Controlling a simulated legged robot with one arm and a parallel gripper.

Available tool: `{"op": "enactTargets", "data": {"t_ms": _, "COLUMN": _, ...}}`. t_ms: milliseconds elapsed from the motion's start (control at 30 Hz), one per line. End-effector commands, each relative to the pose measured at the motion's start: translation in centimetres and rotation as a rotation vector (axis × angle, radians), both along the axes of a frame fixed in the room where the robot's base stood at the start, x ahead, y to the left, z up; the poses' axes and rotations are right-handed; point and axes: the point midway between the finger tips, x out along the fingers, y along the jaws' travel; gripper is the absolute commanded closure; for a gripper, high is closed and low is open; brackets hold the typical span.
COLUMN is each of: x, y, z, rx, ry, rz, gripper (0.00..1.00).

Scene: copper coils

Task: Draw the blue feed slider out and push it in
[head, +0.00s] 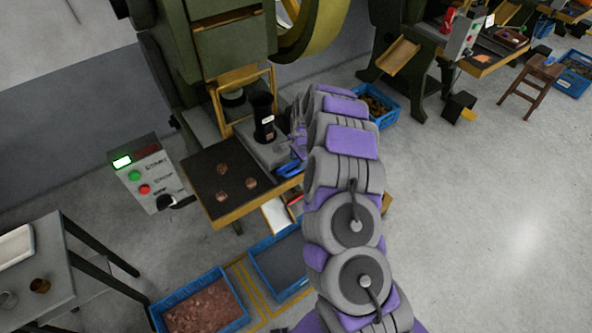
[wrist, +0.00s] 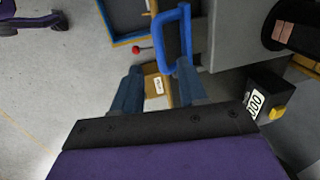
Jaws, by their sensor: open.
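The blue feed slider's handle (wrist: 172,38) is a blue loop beside the grey press bed in the wrist view. In the head view a blue part (head: 291,168) shows at the right of the black feed table, partly covered by my arm. My gripper (wrist: 159,67) is open and empty, with one blue-grey finger on each side of the picture's middle. The handle lies just beyond the fingertips, nearer the right finger, which overlaps its lower end in the picture. I cannot tell whether they touch. In the head view my fingers are mostly hidden.
A red-knobbed lever (wrist: 137,49) stands close to the handle. A black box with a number label (wrist: 256,104) is at right. The black feed table (head: 215,190) holds copper pieces. Blue crates (head: 240,313) stand below. A control box (head: 147,174) is at left.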

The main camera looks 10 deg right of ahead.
Motion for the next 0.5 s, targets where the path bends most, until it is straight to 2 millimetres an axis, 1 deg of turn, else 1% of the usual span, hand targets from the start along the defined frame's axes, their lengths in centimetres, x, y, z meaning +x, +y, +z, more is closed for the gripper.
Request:
{"op": "enactTargets", "data": {"t_ms": 33, "x": 0.2, "y": 0.1, "z": -1.2, "rx": -0.002, "ry": 0.0, "rz": 0.002, "gripper": 0.58}}
{"op": "enactTargets", "data": {"t_ms": 200, "x": 0.6, "y": 0.3, "z": -4.2, "rx": -0.002, "ry": 0.003, "rz": 0.002, "gripper": 0.58}}
{"op": "enactTargets", "data": {"t_ms": 300, "x": 0.8, "y": 0.4, "z": -5.3, "rx": -0.001, "ry": 0.002, "rz": 0.002, "gripper": 0.58}}
{"op": "enactTargets", "data": {"t_ms": 500, "x": 1.1, "y": 0.5, "z": -6.4, "rx": -0.001, "ry": -0.001, "rz": 0.001, "gripper": 0.58}}
